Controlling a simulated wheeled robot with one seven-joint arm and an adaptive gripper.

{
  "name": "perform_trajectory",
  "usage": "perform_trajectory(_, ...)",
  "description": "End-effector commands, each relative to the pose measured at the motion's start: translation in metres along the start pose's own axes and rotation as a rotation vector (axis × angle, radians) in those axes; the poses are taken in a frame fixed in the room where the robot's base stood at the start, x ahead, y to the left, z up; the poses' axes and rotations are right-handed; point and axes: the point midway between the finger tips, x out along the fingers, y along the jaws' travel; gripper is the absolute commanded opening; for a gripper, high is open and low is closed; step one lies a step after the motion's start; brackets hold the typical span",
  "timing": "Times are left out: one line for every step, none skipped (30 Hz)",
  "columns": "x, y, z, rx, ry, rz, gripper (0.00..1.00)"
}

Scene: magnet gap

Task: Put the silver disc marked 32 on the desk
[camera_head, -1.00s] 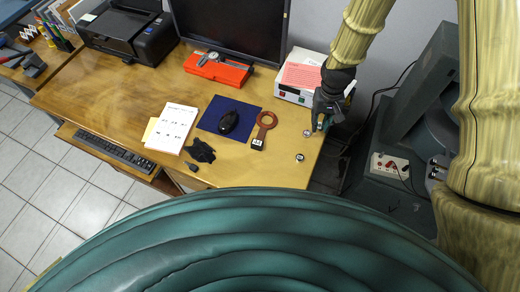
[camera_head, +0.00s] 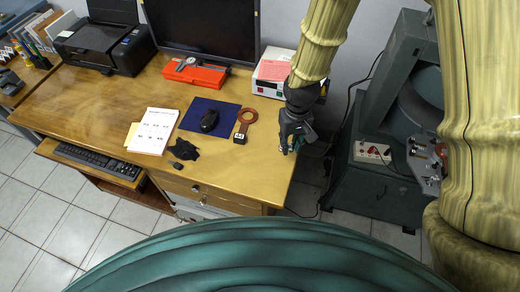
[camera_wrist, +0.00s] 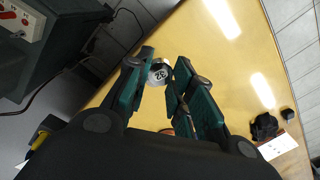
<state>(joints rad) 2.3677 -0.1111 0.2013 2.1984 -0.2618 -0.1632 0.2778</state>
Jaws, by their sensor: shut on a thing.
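My gripper (camera_head: 290,147) is at the right front edge of the desk (camera_head: 240,180) in the head view, pointing down. In the wrist view its dark green fingers (camera_wrist: 158,92) are shut on a small silver disc (camera_wrist: 159,74) at their tips. The disc has a pale face with a dark two-digit mark that is too small to read surely. The desk's yellow-brown top (camera_wrist: 235,80) shows behind the disc; I cannot tell whether the disc touches it.
A white box (camera_head: 268,84) stands behind. A dark grey machine (camera_head: 385,190) stands to the right across a gap. The desk's front right is mostly bare.

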Motion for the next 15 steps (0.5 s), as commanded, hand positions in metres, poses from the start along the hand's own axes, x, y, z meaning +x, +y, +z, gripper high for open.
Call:
perform_trajectory(0.012,-0.015,0.006,-0.042,0.001,0.001,0.02)
perform_trajectory(0.013,-0.023,0.011,-0.065,0.001,0.002,0.02)
perform_trajectory(0.014,-0.034,0.017,-0.097,0.0,0.003,0.02)
perform_trajectory(0.015,-0.041,0.021,-0.119,0.0,0.004,0.02)
perform_trajectory(0.016,-0.048,0.025,-0.14,-0.002,0.005,0.02)
perform_trajectory(0.017,-0.055,0.03,-0.165,-0.002,0.008,0.02)
perform_trajectory(0.017,-0.06,0.034,-0.182,-0.003,0.009,0.02)
perform_trajectory(0.018,-0.065,0.038,-0.197,-0.005,0.011,0.02)
perform_trajectory(0.019,-0.07,0.042,-0.216,-0.006,0.013,0.02)
perform_trajectory(0.019,-0.074,0.045,-0.229,-0.006,0.014,0.02)
perform_trajectory(0.019,-0.076,0.047,-0.239,-0.007,0.016,0.02)
perform_trajectory(0.019,-0.079,0.05,-0.251,-0.008,0.018,0.02)
perform_trajectory(0.019,-0.081,0.051,-0.258,-0.009,0.018,0.02)
perform_trajectory(0.019,-0.083,0.052,-0.263,-0.009,0.018,0.02)
perform_trajectory(0.019,-0.084,0.051,-0.267,-0.01,0.019,0.02)
